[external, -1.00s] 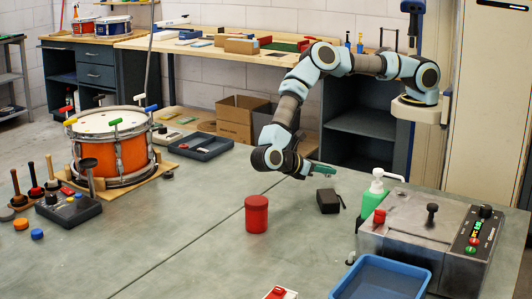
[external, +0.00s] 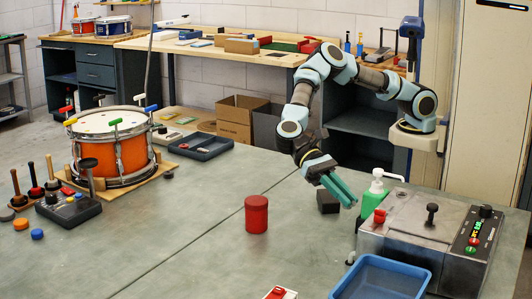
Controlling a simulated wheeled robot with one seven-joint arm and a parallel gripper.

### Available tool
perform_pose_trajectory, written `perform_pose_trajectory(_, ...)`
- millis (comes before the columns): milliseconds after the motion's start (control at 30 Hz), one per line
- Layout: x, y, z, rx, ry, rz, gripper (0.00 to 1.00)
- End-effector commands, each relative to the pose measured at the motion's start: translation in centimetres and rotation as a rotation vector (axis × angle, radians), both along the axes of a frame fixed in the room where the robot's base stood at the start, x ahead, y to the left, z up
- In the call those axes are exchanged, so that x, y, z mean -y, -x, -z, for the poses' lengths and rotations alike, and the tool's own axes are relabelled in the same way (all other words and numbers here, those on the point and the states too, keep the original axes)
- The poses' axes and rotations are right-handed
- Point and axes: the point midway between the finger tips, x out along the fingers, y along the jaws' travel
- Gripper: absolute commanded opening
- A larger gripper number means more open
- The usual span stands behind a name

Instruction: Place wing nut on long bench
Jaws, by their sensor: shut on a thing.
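My gripper (external: 349,198) has green fingers that point down and to the right, over the grey-green bench top (external: 200,240) in front. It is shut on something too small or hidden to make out. I cannot pick out a wing nut anywhere in the view. The fingers overlap the right edge of a small black box (external: 326,202) in the picture; I cannot tell whether they touch it. A long wooden-topped bench (external: 222,49) runs along the back wall. I cannot tell which of the two is the long bench.
A red canister (external: 256,215) stands left of the gripper. A green pump bottle (external: 372,197), a grey control machine (external: 410,225) and a blue tray (external: 382,275) are to the right. An orange drum (external: 117,155) stands far left. The middle front top is clear.

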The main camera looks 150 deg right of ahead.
Motion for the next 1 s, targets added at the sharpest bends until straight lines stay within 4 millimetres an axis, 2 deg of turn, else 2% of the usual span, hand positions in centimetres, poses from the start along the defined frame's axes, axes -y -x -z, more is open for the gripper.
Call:
perform_pose_trajectory(100, -0.4, -0.5, 0.9, -0.003, -0.001, 0.024, 0.0)
perform_pose_trajectory(300, -0.4, -0.5, 4.4, -0.005, -0.002, 0.026, 0.0)
perform_pose_trajectory(567, -0.4, -0.5, 6.7, -0.002, 0.0, 0.023, 0.0)
perform_pose_trajectory(767, -0.4, -0.5, 9.3, -0.002, 0.0, 0.023, 0.0)
perform_pose_trajectory(1000, -0.4, -0.5, 9.7, 0.0, 0.002, 0.022, 0.0)
